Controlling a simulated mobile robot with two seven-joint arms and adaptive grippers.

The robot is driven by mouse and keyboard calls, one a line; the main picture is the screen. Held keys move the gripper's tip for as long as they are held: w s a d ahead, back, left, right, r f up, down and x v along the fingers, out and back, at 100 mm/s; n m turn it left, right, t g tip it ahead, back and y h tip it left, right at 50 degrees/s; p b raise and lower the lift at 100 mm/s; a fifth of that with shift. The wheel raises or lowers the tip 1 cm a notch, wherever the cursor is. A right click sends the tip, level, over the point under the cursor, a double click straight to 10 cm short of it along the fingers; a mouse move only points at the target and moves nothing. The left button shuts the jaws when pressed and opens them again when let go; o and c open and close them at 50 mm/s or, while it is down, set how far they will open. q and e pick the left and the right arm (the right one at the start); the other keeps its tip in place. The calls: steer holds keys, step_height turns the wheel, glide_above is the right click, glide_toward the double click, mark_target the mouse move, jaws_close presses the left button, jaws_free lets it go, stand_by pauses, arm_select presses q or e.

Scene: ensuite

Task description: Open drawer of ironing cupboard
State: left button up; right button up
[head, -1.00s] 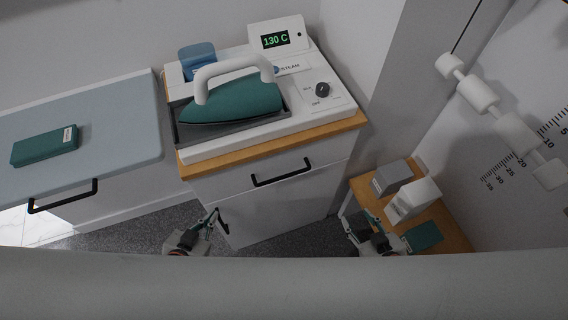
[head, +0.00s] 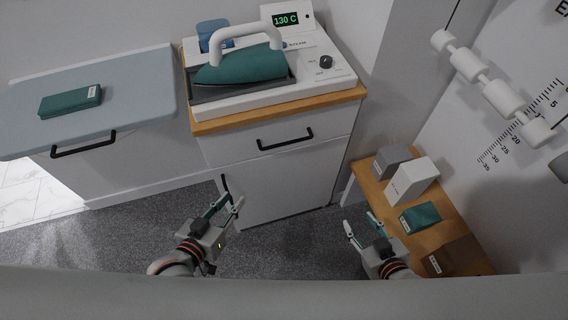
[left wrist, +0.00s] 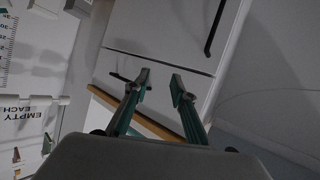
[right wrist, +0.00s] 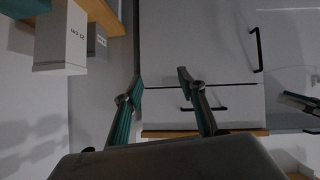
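The ironing cupboard (head: 275,185) is white with a wooden top and stands in the middle of the head view. Its drawer (head: 235,148) is shut, with a black bar handle (head: 286,141). The drawer handle also shows in the right wrist view (right wrist: 205,109) and, partly behind a finger, in the left wrist view (left wrist: 128,80). My left gripper (head: 234,199) is open and empty, in front of the cupboard's lower door near its vertical handle (left wrist: 215,28). My right gripper (head: 361,222) is open and empty, to the right of the cupboard front. Neither touches the drawer handle.
A steam iron (head: 243,67) sits on its station on the cupboard. A low wooden bench (head: 384,207) with several boxes stands close to my right gripper. A grey-blue board (head: 130,75) with a teal box (head: 70,101) is at the left. Grey floor lies clear before the cupboard.

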arm_select(q)
steer(key=w+d+r+n+t+h+b, duration=0.1)
steer(key=w+d+h+b, duration=0.1)
steer(key=d, duration=0.2)
steer(key=n+t+h+b, duration=0.2)
steer(key=n+b, duration=0.2)
glide_toward(285, 143)
steer(key=shift+w+d+f+n+t+b, duration=0.1)
steer(key=shift+w+d+n+t+b, duration=0.2)
steer(key=shift+w+d+n+b, duration=0.8)
steer(key=shift+w+d+f+n+t+b, duration=0.1)
steer(key=shift+w+d+n+t+b, duration=0.35)
steer(key=shift+w+n+b, duration=1.1)
steer(key=shift+w+d+f+n+t+b, duration=0.15)
steer(key=shift+w+d+n+b, duration=0.75)
steer(key=shift+w+n, duration=0.85)
arm_select(e)
step_height(285, 143, down, 12)
steer(key=s, duration=0.1)
steer(key=shift+s+f+n, duration=0.2)
steer(key=shift+s+n, duration=0.1)
steer(key=shift+s, duration=0.1)
arm_select(q)
jaws_close()
